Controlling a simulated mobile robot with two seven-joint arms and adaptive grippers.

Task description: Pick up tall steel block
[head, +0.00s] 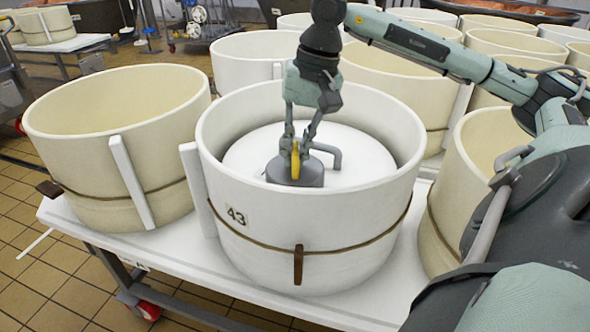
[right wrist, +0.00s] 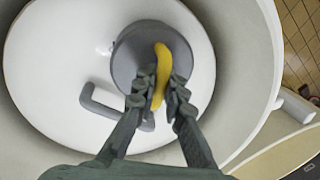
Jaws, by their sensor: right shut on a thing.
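My right gripper (head: 296,148) reaches down into a white round vat marked 43 (head: 350,225). Its fingers are shut on a yellow, curved, banana-like thing (head: 295,162), which also shows between the fingertips in the right wrist view (right wrist: 162,62). Directly below is a grey round block (head: 308,177) with a flat top, also in the right wrist view (right wrist: 128,60). It stands on the white lid (head: 248,153) inside the vat. I cannot tell whether the yellow thing touches the block. I cannot make out a clearly tall steel block. My left gripper is not in view.
A grey bent handle (head: 330,152) rises from the lid beside the block. The vat's high rim surrounds my gripper. Cream vats stand close at left (head: 120,115) and right (head: 490,140) on the white table (head: 165,246), with several more behind. Tiled floor (head: 40,265) is open at left.

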